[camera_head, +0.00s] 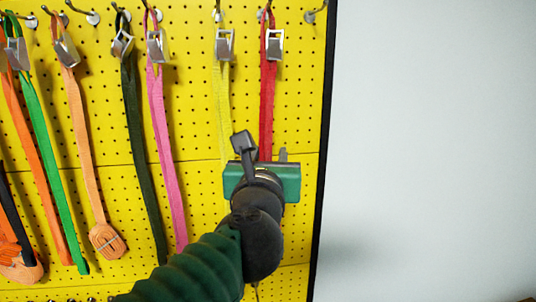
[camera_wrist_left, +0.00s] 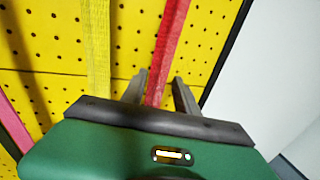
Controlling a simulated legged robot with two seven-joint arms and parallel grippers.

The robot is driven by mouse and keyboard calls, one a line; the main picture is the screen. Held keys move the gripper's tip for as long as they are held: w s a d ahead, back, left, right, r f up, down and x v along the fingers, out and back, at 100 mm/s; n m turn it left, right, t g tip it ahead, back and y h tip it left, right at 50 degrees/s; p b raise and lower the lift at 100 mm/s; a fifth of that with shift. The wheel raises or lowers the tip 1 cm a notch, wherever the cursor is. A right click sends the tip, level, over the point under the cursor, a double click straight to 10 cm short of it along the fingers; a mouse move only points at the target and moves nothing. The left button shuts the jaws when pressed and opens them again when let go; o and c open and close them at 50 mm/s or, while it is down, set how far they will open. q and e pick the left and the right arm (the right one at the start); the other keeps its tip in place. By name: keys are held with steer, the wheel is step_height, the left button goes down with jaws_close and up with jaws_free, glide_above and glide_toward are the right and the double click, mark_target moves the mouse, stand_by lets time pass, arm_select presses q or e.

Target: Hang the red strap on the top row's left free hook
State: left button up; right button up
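The red strap (camera_head: 267,100) hangs down the yellow pegboard with its silver buckle near the top, under a hook at the top right. Its lower part is hidden behind my left gripper (camera_head: 264,152). In the left wrist view the red strap (camera_wrist_left: 167,45) runs down between the two dark fingers of my left gripper (camera_wrist_left: 160,88). The fingers stand apart with gaps beside the strap, so the gripper is open around it. On the top row, a hook at the far right (camera_head: 311,15) and a hook at the left (camera_head: 91,16) look bare. My right gripper is not in view.
A yellow strap (camera_head: 222,100) hangs close to the left of the red one. Pink (camera_head: 163,130), dark green (camera_head: 139,150), peach (camera_head: 81,130), green (camera_head: 48,160) and orange straps hang further left. The pegboard ends at a black edge (camera_head: 322,140); a plain pale wall lies right of it.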

arm_select(q)
steer(key=shift+o, duration=1.2)
steer(key=shift+w+r, duration=0.1)
